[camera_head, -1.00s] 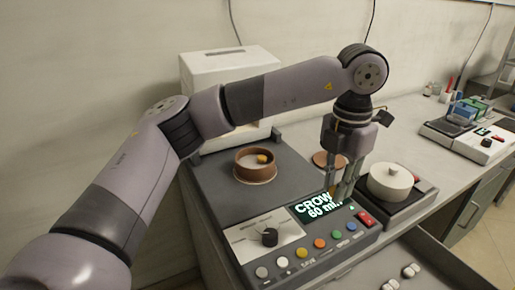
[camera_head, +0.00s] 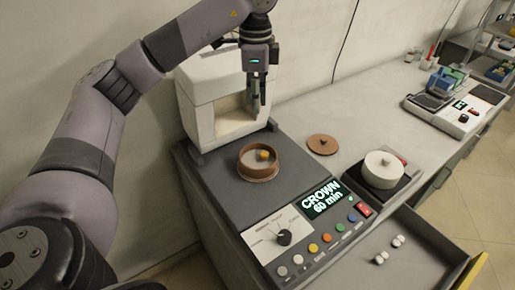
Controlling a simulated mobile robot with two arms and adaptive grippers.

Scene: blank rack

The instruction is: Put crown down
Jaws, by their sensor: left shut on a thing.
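My left gripper (camera_head: 257,106) hangs with its fingers pointing down in front of the opening of the white furnace. Its fingers are close together on something too small or hidden to make out, so I cannot tell whether it is a crown. Below and in front of it, a round brown bowl (camera_head: 245,170) stands on the dark top of the unit, with a small orange-yellow piece (camera_head: 263,155) inside. The lit display (camera_head: 322,198) reads "CROWN 60 min". My right gripper is out of view.
The white furnace (camera_head: 197,110) stands at the back. A brown lid (camera_head: 322,145) lies right of the bowl; a white lidded pot (camera_head: 383,170) stands further right. An open drawer (camera_head: 435,255) in front holds small white pieces (camera_head: 397,241). Bare counter lies behind the pot.

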